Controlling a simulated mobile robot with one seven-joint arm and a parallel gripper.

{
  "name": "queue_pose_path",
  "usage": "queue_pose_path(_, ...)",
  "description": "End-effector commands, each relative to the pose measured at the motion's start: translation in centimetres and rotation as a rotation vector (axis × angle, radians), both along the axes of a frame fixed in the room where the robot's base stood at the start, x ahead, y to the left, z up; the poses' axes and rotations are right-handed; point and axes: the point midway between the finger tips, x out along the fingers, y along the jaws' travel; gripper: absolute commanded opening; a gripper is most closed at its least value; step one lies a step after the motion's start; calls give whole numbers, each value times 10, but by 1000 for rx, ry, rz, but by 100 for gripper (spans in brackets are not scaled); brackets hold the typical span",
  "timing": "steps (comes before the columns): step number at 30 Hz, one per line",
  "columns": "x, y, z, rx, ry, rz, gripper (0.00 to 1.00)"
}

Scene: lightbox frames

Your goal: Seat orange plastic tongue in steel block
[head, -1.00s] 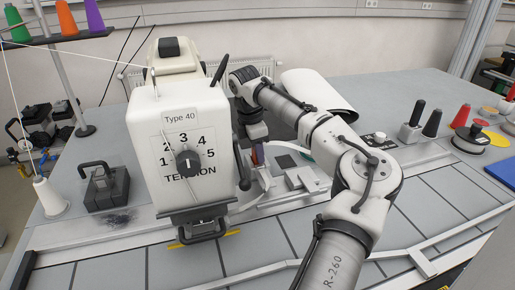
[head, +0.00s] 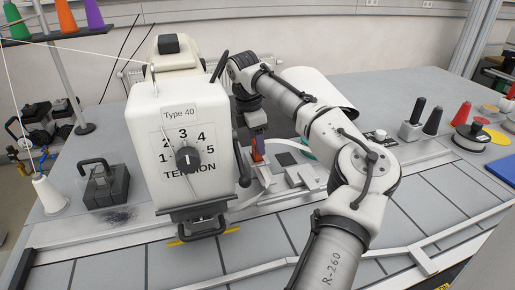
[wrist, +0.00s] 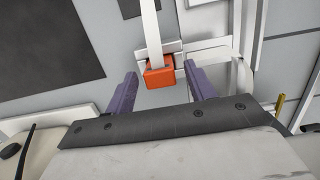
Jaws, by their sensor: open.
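The orange plastic tongue (wrist: 160,73) is on the end of a white strap (wrist: 151,25) in the wrist view. My gripper (wrist: 160,72) is open, with one purple finger on each side of the tongue. Gaps show between the tongue and both fingers. In the head view, the tongue (head: 257,156) is a small orange patch under my gripper (head: 260,143), beside the sewing machine head. A pale metal block (head: 303,176) lies to its right and may be the steel block. In the wrist view, I cannot tell which pale metal part is the block.
The white sewing machine head (head: 180,140) stands close to the left of my gripper. A dark flat square (head: 286,159) lies just right of the tongue. A black-handled weight (head: 103,185) stands at the left. Thread cones and a black-knobbed block (head: 413,120) stand at the right.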

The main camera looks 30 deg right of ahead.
Motion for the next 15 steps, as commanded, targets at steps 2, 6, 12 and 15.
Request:
queue_pose_path(2, 2, 3, 17, -1, -4, 1, 54)
queue_pose_path(6, 3, 8, 48, 0, -3, 0, 54)
queue_pose_path(12, 4, 13, 80, 1, -2, 1, 54)
queue_pose_path(15, 4, 13, 88, 0, 0, 0, 54)
